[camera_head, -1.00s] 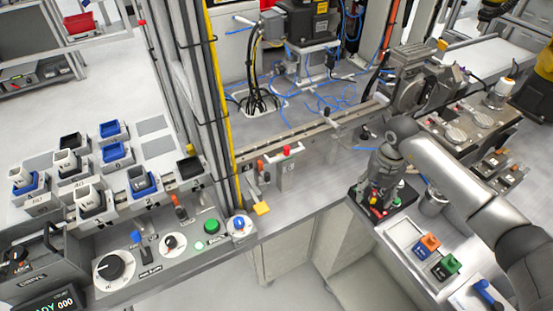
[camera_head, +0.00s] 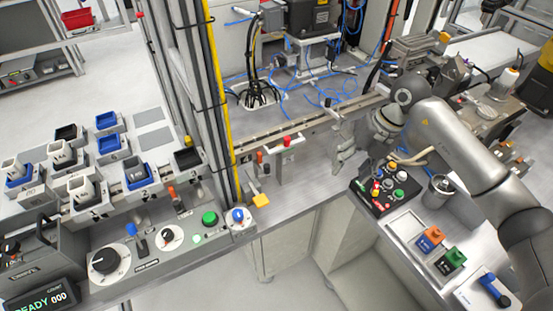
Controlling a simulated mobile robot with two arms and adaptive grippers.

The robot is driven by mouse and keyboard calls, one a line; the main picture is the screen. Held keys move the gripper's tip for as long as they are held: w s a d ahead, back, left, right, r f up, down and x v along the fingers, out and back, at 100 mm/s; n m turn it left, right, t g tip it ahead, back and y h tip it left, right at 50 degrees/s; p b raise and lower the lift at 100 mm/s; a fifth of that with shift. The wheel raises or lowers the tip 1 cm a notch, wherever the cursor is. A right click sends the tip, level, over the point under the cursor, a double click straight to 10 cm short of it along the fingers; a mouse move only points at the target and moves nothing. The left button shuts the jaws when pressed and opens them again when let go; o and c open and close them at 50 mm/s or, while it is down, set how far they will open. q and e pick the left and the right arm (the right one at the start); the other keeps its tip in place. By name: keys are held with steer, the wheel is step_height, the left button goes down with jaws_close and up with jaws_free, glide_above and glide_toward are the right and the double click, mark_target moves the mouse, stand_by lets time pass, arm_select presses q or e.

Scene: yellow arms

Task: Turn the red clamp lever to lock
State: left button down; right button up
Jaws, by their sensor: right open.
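A small red-topped lever (camera_head: 288,141) stands on a grey clamp block on the front rail, left of centre. It looks like the red clamp lever; its exact turn is too small to tell. An orange-red handle (camera_head: 259,157) stands just left of it. My right gripper (camera_head: 372,152) is to the right of the lever, clear of it, near the rail and behind the button box. Its fingers are spread and nothing shows between them. My left gripper is not in view.
A black button box (camera_head: 371,203) with several coloured buttons lies below my right gripper. Blue cables lie behind the rail (camera_head: 305,128). Bench space between lever and gripper looks clear.

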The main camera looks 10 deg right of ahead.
steer(key=a+r+t+y, duration=0.1)
steer(key=a+r+y, duration=0.1)
steer(key=a+y, duration=0.3)
steer(key=a+r+t+y, duration=0.1)
steer(key=a+r+y, duration=0.2)
steer(key=a, duration=1)
steer(key=shift+s+a+t+y, duration=0.2)
steer(key=shift+s+t+y, duration=0.15)
steer(key=shift+y, duration=0.95)
steer(key=shift+r, duration=0.1)
